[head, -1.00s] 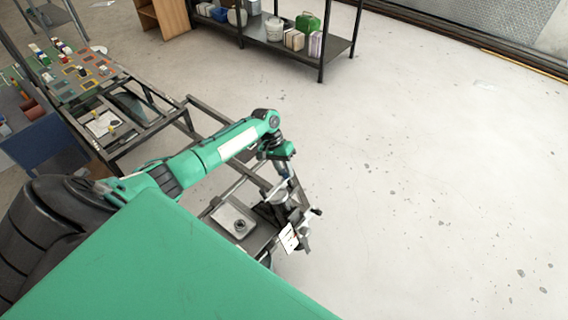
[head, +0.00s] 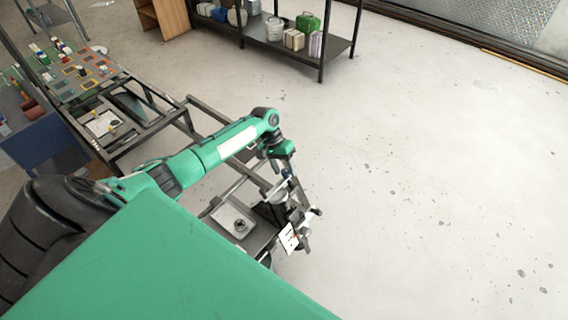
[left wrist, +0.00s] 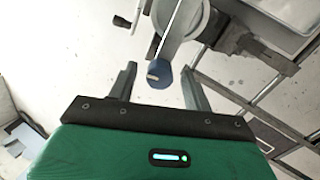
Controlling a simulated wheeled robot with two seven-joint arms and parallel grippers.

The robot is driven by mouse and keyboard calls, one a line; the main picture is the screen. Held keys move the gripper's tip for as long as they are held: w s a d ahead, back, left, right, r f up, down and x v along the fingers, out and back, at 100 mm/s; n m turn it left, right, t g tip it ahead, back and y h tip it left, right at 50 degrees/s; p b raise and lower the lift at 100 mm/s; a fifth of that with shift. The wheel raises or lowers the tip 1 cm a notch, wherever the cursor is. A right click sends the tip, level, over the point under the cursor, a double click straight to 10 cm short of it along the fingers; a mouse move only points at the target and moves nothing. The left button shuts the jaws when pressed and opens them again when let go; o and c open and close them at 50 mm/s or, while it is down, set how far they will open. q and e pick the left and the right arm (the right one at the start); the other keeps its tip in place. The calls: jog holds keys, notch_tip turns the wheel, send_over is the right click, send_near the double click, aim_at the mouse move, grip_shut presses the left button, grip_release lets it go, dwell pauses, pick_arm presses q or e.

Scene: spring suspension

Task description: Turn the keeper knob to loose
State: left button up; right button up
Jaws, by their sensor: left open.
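The blue keeper knob (left wrist: 159,74) sits at the end of a thin metal rod in the left wrist view, with a pale mark on its face. My left gripper (left wrist: 158,88) is open. Its two dark fingers lie on either side of the knob, with a visible gap on each side. I cannot tell how deep the knob is between them. In the head view my left gripper (head: 286,172) is small and hangs over the fixture (head: 277,208), and the knob is hard to make out there. My right gripper is not in view.
A metal tray (head: 233,220) with a small round part lies beside the fixture. A white card (head: 289,238) with dark marks is at its front. A crank handle (left wrist: 122,22) sticks out at the left in the wrist view. Open floor (head: 430,180) lies to the right.

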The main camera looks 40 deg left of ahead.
pick_arm(q)
jog(key=b+v, duration=0.5)
jog(key=v, duration=0.8)
jog(key=shift+r, duration=0.25)
jog(key=shift+a, duration=0.1)
